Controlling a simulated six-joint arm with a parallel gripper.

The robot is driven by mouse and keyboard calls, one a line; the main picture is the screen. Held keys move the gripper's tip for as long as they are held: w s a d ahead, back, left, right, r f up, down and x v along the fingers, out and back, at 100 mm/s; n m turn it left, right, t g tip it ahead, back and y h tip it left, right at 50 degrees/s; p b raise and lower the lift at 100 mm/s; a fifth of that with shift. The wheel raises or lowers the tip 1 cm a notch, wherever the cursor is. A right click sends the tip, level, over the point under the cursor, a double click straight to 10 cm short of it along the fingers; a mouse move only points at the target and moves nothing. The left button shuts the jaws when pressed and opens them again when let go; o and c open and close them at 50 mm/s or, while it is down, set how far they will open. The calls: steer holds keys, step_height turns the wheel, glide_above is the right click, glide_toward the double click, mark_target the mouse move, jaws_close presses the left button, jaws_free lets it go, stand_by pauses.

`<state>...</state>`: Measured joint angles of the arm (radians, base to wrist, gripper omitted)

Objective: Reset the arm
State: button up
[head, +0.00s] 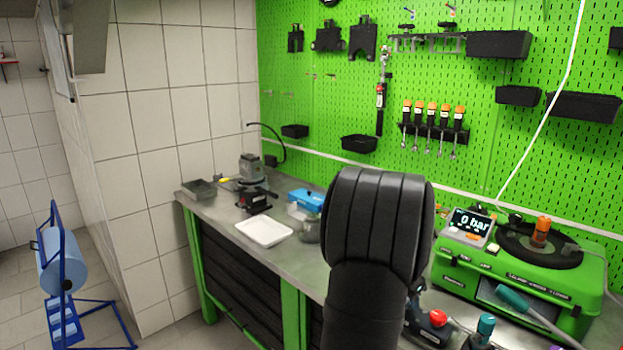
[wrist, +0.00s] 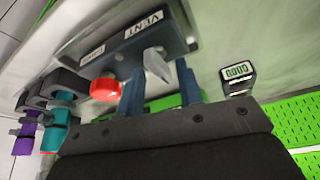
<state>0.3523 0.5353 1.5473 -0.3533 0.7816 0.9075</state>
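My gripper (wrist: 160,80) shows in the wrist view with its two blue-grey fingers spread apart. Nothing is clamped between them. A pale pointed lever (wrist: 158,66) on a dark box labelled VENT (wrist: 120,36) lies in line with the gap between the fingers; I cannot tell whether they touch it. A red knob (wrist: 105,89) on the same box is left of the fingers. In the head view my black arm rises in front of the bench and hides the gripper.
A green pump case (head: 480,268) with a display reading 0 bar (head: 471,222) stands at the right of the bench (head: 290,258). A white tray (head: 264,232) lies at the left. Small display (wrist: 237,74) and purple-teal fittings (wrist: 50,130) flank the gripper. Green pegboard (head: 290,60) stands behind.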

steer(key=m+g, duration=0.1)
steer(key=m, duration=0.2)
steer(key=m+g, duration=0.1)
steer(key=m, duration=0.1)
steer(key=shift+w+m+h, duration=0.15)
steer(key=shift+m+h, duration=0.25)
stand_by(0.4)
steer(key=s+a+r+n+t+y, duration=0.1)
steer(key=s+a+r+n, duration=0.2)
steer(key=r, duration=0.5)
steer(key=s+a+r+n+t, duration=0.15)
steer(key=r+n, duration=0.25)
steer(key=r, duration=0.4)
steer(key=x, duration=1.7)
steer(key=shift+w+a+f, duration=0.1)
steer(key=shift+a+f, duration=0.05)
steer(key=shift+a, duration=0.2)
steer(key=shift+c, duration=0.4)
jaws_close()
